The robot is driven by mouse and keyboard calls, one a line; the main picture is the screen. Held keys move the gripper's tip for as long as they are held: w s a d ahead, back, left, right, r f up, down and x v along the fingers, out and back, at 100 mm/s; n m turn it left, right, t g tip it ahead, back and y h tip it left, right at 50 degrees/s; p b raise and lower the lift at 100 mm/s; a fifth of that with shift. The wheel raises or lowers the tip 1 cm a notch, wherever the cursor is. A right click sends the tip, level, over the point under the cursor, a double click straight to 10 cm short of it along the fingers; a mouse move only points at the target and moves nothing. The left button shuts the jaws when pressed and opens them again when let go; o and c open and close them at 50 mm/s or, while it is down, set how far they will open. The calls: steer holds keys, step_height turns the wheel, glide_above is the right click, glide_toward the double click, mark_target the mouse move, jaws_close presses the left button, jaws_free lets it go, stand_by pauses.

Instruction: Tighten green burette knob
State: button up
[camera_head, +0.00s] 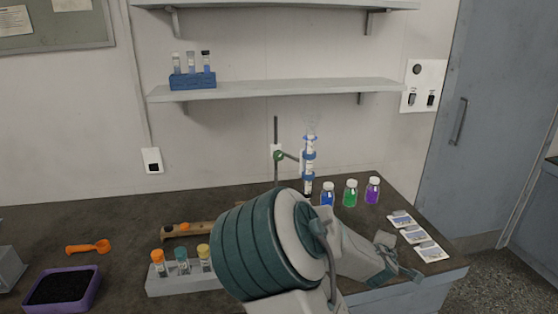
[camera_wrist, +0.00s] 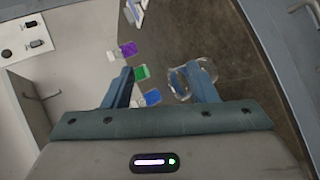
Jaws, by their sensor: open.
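The green burette knob (camera_head: 279,156) sits on the clamp joint of an upright stand rod (camera_head: 276,132) on the bench. The burette (camera_head: 310,152), a clear tube with blue clamp rings, stands upright to its right. My gripper (camera_head: 397,258) is open over the right front part of the bench, well to the right of and nearer than the knob. In the wrist view, my open gripper (camera_wrist: 162,72) has its two blue-grey fingers spread apart. The green knob cannot be made out there. A clear glass-like object (camera_wrist: 180,82) shows beside the right finger; I cannot tell what it is.
Blue (camera_head: 327,193), green (camera_head: 350,193) and purple (camera_head: 373,190) bottles stand right of the burette. Flat cards (camera_head: 414,236) lie at the bench's right edge. A rack of capped vials (camera_head: 182,284), a purple tray (camera_head: 91,300) and an orange scoop (camera_head: 88,247) are left.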

steer(key=w+a+r+n+t+y, duration=0.2)
steer(key=w+a+r+n+t, duration=0.3)
steer(key=a+r+n, duration=0.35)
steer(key=n+t+y, duration=0.2)
steer(key=n+y, duration=0.6)
steer(key=n, duration=0.3)
glide_toward(278, 158)
steer(key=shift+m, duration=0.25)
steer(key=p+x, duration=0.3)
steer(key=x, duration=0.6)
steer(key=shift+w+a, duration=0.1)
steer(key=shift+w, duration=0.05)
steer(key=shift+c, duration=0.3)
steer(key=c, duration=0.9)
